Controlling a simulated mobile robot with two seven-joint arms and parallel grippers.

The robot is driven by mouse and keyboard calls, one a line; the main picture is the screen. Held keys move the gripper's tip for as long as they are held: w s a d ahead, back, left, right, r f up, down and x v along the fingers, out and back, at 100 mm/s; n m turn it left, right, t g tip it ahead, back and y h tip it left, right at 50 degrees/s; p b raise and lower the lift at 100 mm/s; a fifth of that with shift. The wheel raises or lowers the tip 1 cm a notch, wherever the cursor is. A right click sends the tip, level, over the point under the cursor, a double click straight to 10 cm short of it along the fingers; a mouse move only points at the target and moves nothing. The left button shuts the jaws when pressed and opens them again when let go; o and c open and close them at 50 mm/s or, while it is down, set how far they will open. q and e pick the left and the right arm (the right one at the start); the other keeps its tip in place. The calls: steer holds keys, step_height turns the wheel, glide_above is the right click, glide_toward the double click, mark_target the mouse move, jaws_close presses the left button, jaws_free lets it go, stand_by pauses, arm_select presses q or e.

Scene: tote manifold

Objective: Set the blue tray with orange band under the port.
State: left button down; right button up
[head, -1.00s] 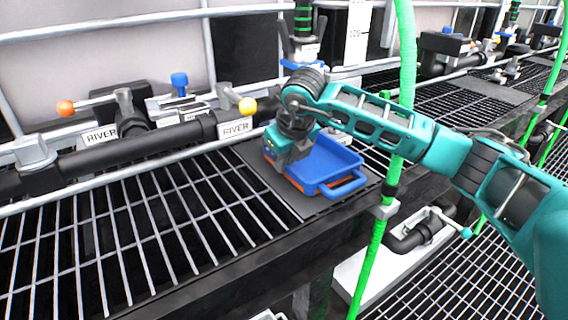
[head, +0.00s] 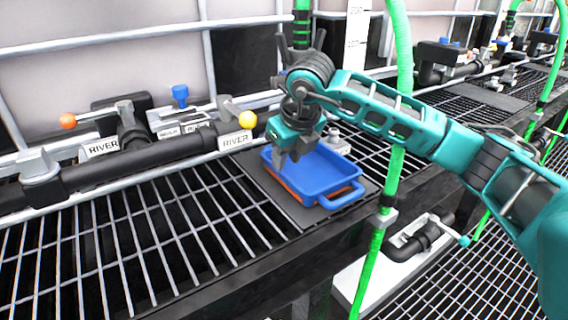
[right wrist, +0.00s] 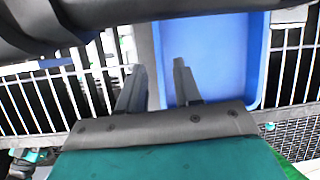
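The blue tray (head: 325,172) has an orange band low on its side and a loop handle at its front right. It sits flat on a dark plate (head: 268,190) on the grating. My right gripper (head: 288,158) is just above the tray's left end, fingers pointing down. In the right wrist view its two fingers (right wrist: 158,75) are apart with nothing held between them, and the tray's left wall (right wrist: 156,60) shows between them. The tray's inside (right wrist: 222,50) looks empty there. A dark pipe (right wrist: 130,15) crosses above the tray; I cannot tell which fitting is the port. My left gripper is not in view.
A green hose (head: 384,190) hangs just right of the tray. Open grating (head: 120,240) lies clear to the left.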

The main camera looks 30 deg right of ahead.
steer(key=p+v, duration=0.1)
steer(key=v, duration=0.5)
steer(key=shift+r, duration=0.4)
steer(key=shift+s+f, duration=0.1)
steer(key=shift+s, duration=0.15)
